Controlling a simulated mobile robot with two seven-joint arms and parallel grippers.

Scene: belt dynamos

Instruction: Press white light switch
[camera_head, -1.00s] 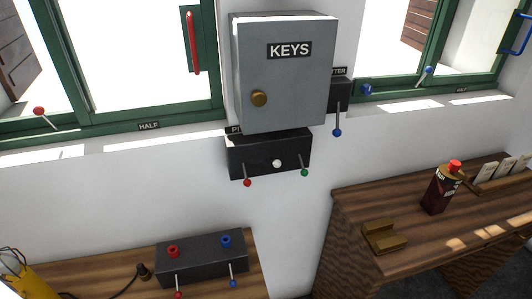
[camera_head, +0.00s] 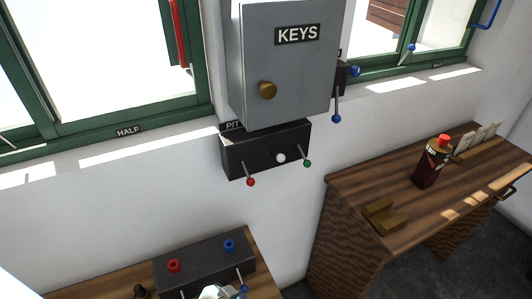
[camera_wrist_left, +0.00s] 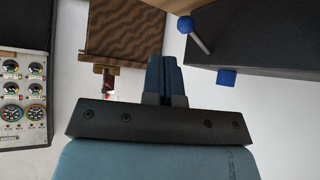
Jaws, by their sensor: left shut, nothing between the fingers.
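A small white round knob (camera_head: 280,158) sits on the front of a black wall box (camera_head: 262,150), between a red-tipped lever (camera_head: 250,181) and a green-tipped lever (camera_head: 307,162). My left gripper (camera_wrist_left: 163,62) is shut and empty in the left wrist view. There its blue fingers are near a dark box (camera_wrist_left: 262,38) with a blue-tipped lever (camera_wrist_left: 187,24) and a blue button (camera_wrist_left: 227,77). The white knob is not seen in that view. In the head view a pale part of my left arm shows at the bottom edge, below the wall box. My right gripper is not in view.
A grey KEYS cabinet (camera_head: 285,65) hangs directly above the black wall box. Below stands a dark box (camera_head: 203,262) with red and blue buttons. A wooden desk (camera_head: 350,192) with a dark bottle (camera_head: 431,163) is at right. The white wall below the black box is clear.

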